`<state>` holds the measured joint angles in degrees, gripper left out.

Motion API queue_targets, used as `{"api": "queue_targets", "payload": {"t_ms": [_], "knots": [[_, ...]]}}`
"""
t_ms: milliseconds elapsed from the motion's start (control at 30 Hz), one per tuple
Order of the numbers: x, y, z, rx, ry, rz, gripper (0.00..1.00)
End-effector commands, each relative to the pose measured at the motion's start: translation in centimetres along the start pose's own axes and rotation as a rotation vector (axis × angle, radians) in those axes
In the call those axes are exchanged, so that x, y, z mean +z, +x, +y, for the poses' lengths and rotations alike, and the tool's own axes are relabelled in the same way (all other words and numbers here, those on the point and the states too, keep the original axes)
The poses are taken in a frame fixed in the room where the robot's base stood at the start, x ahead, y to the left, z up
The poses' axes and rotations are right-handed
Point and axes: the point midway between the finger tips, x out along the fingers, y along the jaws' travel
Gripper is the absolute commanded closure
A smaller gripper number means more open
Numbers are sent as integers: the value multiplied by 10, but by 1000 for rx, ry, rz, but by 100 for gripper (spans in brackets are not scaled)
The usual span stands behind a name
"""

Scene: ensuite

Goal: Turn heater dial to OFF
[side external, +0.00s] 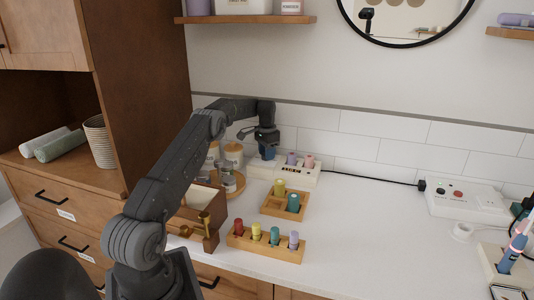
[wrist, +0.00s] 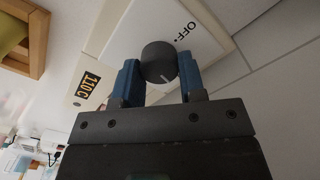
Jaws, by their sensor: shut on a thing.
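The heater is a white box (side external: 301,172) against the tiled wall, with a lilac and a pink piece on top. In the wrist view its white panel (wrist: 205,45) carries a round dark grey dial (wrist: 157,58), the word OFF with a dot above right of the dial, and a display (wrist: 88,86) that seems to read 110C. The dial's white pointer line points to the lower right, away from the OFF dot. My gripper (wrist: 160,78) is shut on the dial, a blue fingertip on each side. In the side view my gripper (side external: 267,152) is at the heater's left end; the dial is hidden there.
A wooden tray (side external: 269,210) with yellow and teal pegs and a wooden rack (side external: 264,247) of several coloured pegs stand in front of the heater. Jars (side external: 233,152) stand to its left. A white box with buttons (side external: 467,203) is at right. The counter between is clear.

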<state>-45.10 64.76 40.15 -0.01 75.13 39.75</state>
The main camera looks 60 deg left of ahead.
Motion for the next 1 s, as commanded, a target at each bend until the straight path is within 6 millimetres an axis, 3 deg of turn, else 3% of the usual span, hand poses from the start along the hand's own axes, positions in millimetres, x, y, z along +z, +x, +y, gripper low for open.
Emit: {"api": "queue_targets", "payload": {"t_ms": [1000], "knots": [[1,-2,-4,-1,-964,3,86]]}}
